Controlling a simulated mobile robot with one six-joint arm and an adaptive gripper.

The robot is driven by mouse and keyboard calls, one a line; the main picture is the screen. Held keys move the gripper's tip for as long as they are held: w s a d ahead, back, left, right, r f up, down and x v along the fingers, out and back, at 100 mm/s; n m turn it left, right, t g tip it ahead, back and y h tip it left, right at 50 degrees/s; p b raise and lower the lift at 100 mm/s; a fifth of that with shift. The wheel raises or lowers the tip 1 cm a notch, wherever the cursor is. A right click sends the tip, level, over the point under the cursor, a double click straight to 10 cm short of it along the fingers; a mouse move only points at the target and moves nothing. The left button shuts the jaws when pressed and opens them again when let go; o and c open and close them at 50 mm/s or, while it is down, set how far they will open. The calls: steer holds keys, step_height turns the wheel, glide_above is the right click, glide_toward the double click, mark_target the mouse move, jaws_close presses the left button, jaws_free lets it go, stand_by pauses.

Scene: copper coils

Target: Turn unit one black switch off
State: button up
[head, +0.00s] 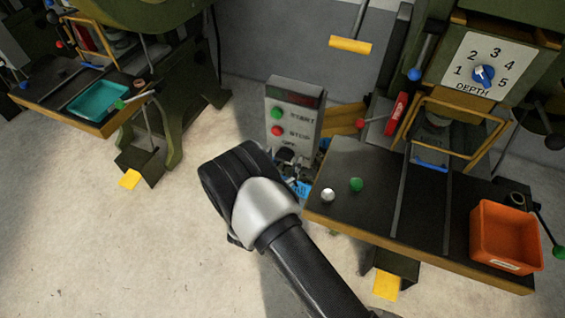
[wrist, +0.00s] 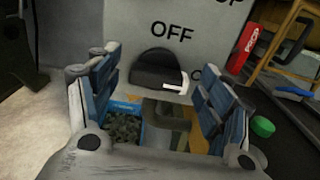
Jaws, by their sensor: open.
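The black switch (wrist: 157,68) is a dark rotary knob with a white pointer mark, on a grey panel in the wrist view. The word OFF is printed above it, and part of another word shows at its lower right. The white pointer is toward the lower right, by that partly hidden word. My gripper (wrist: 150,88) is open, its two blue-padded fingers on either side of the knob and nothing between them touching it that I can see. In the head view the control box (head: 293,112) has a green and a red button; my arm partly hides its lower part.
A blue bin (wrist: 125,112) with dark pieces lies below the switch. Open floor is at the left.

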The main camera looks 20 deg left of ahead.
steer(key=shift+c, duration=0.4)
steer(key=c, duration=1)
